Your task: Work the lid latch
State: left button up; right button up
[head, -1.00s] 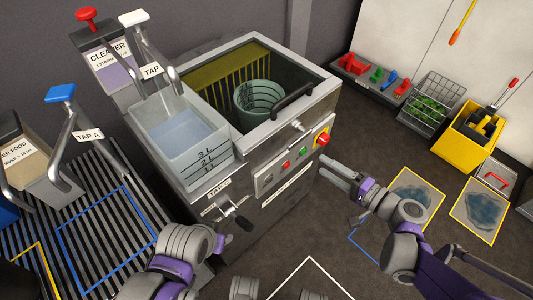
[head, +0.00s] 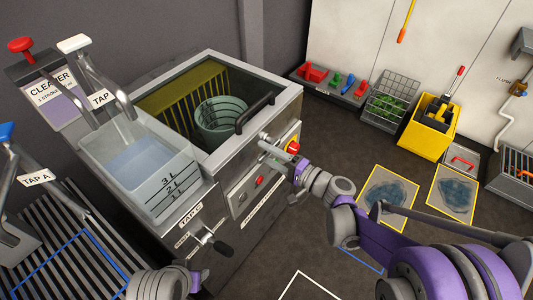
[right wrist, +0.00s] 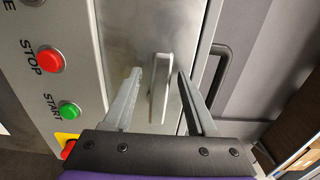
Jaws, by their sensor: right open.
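The lid latch is a small silver lever (right wrist: 160,88) on the metal front of the machine (head: 245,160). In the right wrist view it shows between the two fingers of my open right gripper (right wrist: 159,73), touching neither as far as I see. In the head view my right gripper (head: 266,152) is at the machine's upper front, just below the rim, and partly covers the latch area. A black handle (head: 255,112) sits at the front of the machine's top; it also shows in the right wrist view (right wrist: 218,76). My left arm is at the bottom edge; its fingers are not clear.
A red stop button (right wrist: 49,59) and a green start button (right wrist: 69,111) are beside the latch. A green bucket (head: 222,119) is inside the machine. A water container (head: 145,165) stands to its left. Floor on the right has two framed puddles (head: 385,195).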

jog(key=shift+a, duration=0.1)
grip_shut()
dwell(0.3)
dwell(1.1)
